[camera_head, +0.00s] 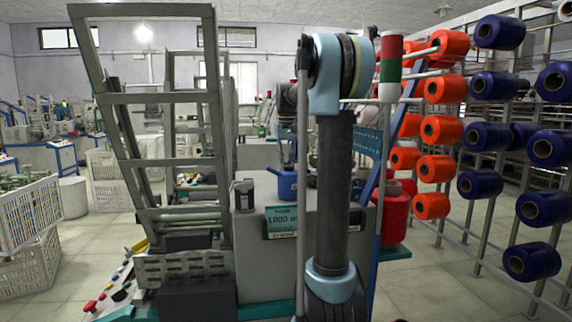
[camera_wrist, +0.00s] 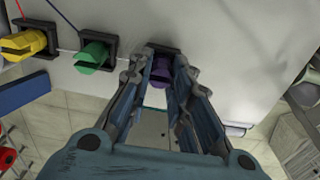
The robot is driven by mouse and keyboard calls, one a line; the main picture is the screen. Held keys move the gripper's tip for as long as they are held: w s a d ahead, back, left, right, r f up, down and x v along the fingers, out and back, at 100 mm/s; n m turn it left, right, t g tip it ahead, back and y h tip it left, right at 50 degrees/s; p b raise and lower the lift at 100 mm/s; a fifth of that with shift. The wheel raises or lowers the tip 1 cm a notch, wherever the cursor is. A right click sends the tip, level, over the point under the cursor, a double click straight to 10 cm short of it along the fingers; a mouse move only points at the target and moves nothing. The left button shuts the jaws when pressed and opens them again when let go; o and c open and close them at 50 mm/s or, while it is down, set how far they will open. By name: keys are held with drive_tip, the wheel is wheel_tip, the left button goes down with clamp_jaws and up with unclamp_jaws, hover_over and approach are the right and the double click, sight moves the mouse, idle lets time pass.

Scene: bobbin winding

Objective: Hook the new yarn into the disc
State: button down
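In the wrist view, yellow (camera_wrist: 24,45), green (camera_wrist: 94,55) and purple (camera_wrist: 161,68) pieces sit in a row, each in a dark holder on a pale panel. My gripper (camera_wrist: 163,62) reaches in front of the purple piece. Its two ridged fingers are apart, with the purple piece showing between and beyond them; whether they touch it I cannot tell. A thin red yarn (camera_wrist: 20,10) runs to the yellow piece and a blue yarn (camera_wrist: 62,16) to the green one. No yarn shows clearly between my fingers. I cannot make out which part is the disc.
In the head view, a grey machine frame (camera_head: 156,98) stands left of my arm. A display (camera_head: 285,220) is on the machine body. A creel with orange (camera_head: 441,130) and dark blue cones (camera_head: 487,136) fills the right. White crates (camera_head: 27,212) stand left.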

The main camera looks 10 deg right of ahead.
drive_tip(key=shift+r, duration=2.25)
drive_tip(key=shift+r, duration=0.1)
